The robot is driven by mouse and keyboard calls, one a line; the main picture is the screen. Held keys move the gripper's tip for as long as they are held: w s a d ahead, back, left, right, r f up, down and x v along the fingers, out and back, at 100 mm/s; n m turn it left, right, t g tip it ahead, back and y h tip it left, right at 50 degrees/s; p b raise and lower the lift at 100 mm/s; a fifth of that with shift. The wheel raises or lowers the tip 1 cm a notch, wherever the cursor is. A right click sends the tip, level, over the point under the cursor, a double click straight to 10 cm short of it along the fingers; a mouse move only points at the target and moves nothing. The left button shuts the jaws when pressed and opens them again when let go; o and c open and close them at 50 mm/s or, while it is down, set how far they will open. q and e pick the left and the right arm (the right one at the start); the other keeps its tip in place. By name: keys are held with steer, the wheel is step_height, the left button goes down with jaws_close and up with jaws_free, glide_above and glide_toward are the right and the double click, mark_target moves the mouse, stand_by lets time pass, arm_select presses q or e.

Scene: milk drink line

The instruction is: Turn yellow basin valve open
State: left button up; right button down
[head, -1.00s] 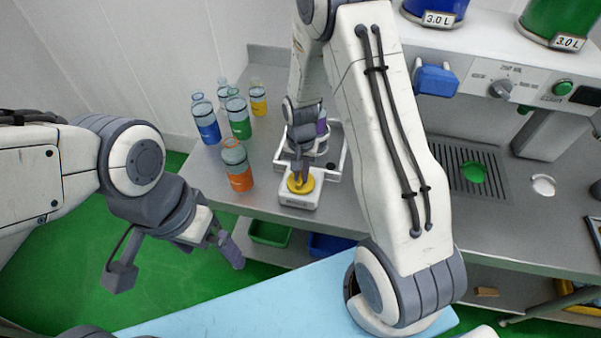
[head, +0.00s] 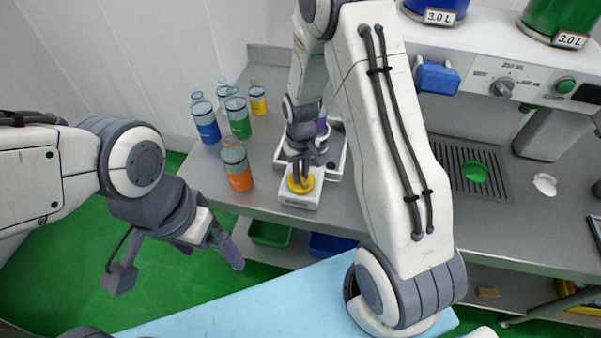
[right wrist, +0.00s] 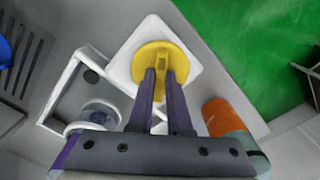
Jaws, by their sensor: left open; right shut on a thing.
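The yellow valve (head: 300,184) is a round knob on a small white base (head: 300,201) at the counter's front edge. It also shows in the right wrist view (right wrist: 160,53), with a raised bar across its middle. My right gripper (head: 301,176) comes down on the valve from above and is shut on its bar; the fingers (right wrist: 165,78) sit on either side of the bar. My left gripper (head: 232,252) is open and empty, low at the left in front of the counter, away from the valve.
An orange bottle (head: 236,165) stands left of the valve. Blue (head: 206,120), green (head: 238,115) and yellow (head: 258,98) bottles stand behind it. A white tray (head: 334,172) lies behind the base. My right arm covers the middle of the counter.

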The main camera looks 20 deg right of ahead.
steer(key=n, duration=0.5)
steer(key=shift+n, duration=0.3)
steer(key=shift+n+b, duration=0.3)
steer(key=shift+n, duration=1.9)
steer(key=c, duration=0.9)
jaws_free()
steer(key=shift+o, duration=0.2)
steer(key=shift+r, duration=0.1)
step_height(320, 180, up, 10)
steer(key=b, duration=0.1)
steer(key=shift+r+b, duration=0.15)
steer(key=shift+b, duration=0.2)
